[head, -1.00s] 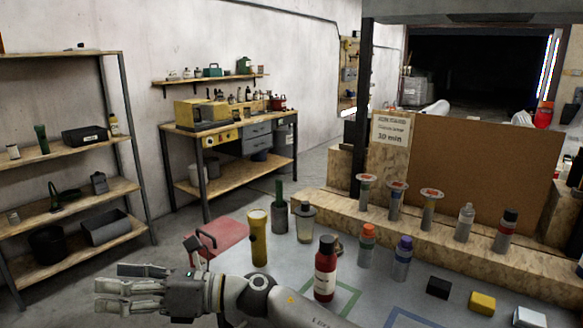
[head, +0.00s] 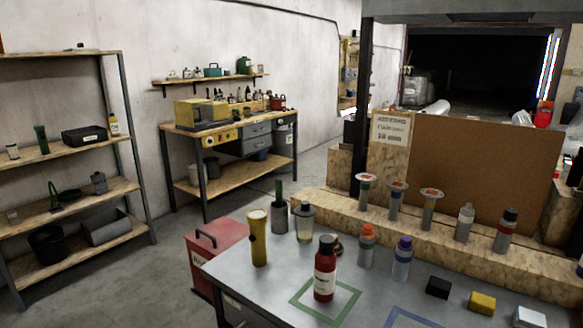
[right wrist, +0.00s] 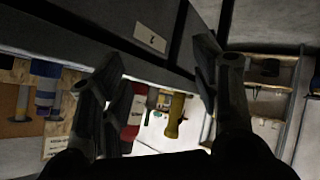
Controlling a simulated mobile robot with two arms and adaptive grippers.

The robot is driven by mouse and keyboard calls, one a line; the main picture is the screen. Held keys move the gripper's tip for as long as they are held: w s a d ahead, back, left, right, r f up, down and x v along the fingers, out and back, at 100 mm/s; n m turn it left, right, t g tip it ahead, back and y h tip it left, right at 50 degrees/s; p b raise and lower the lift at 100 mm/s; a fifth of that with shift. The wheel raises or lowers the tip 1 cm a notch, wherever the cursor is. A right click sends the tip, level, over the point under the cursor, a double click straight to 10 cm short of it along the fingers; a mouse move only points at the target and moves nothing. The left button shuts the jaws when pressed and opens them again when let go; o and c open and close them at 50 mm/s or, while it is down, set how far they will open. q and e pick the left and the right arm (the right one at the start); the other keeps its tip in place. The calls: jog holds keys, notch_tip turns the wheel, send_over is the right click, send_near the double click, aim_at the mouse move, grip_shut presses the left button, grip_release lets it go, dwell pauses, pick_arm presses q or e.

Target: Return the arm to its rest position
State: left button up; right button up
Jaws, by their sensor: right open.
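No arm or gripper of mine shows in the head view. In the right wrist view my right gripper (right wrist: 160,68) has its dark fingers spread wide, with nothing between them. That view is upside down. Beyond the fingers it shows a red bottle (right wrist: 132,126) and a yellow flashlight (right wrist: 175,116), both apart from the gripper. A dark grey surface with a small white label (right wrist: 150,38) fills its upper part, close to the fingertips; I cannot tell whether they touch. My left gripper is in neither current view.
The grey table (head: 262,293) holds the red bottle (head: 325,270), the flashlight (head: 258,238), several other bottles and small blocks, and a green square outline (head: 342,304). A red toolbox (head: 205,250) stands beside its left edge. Shelves (head: 70,135) stand far left, with open floor between.

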pick_arm(q)
jog(key=s+a+m+g, duration=0.1)
jog(key=s+a, duration=0.2)
jog(key=s, duration=0.2)
pick_arm(e)
jog(key=s+d+f+m+g+h, duration=0.1)
jog(key=s+d+f+m+g, duration=0.3)
jog(key=s, duration=0.6)
jog(key=s+d+f+m+g, duration=0.1)
jog(key=s+d+f+g, duration=0.3)
jog(key=s, duration=0.6)
pick_arm(q)
notch_tip(320, 180, down, 26)
jog(key=s+g, duration=0.1)
jog(key=g, duration=0.1)
pick_arm(e)
notch_tip(320, 180, down, 24)
jog(key=s+d, duration=0.1)
pick_arm(q)
jog(key=s+a+f+g, duration=0.1)
jog(key=s+a+f, duration=0.1)
jog(key=s+f, duration=1.5)
jog(key=shift+s+a, duration=0.4)
pick_arm(e)
jog(key=s+d+f+g, duration=0.1)
jog(key=s+d+f, duration=0.2)
jog(key=s+f, duration=1.4)
jog(key=shift+s+g+h, duration=0.3)
jog(key=shift+s, duration=0.05)
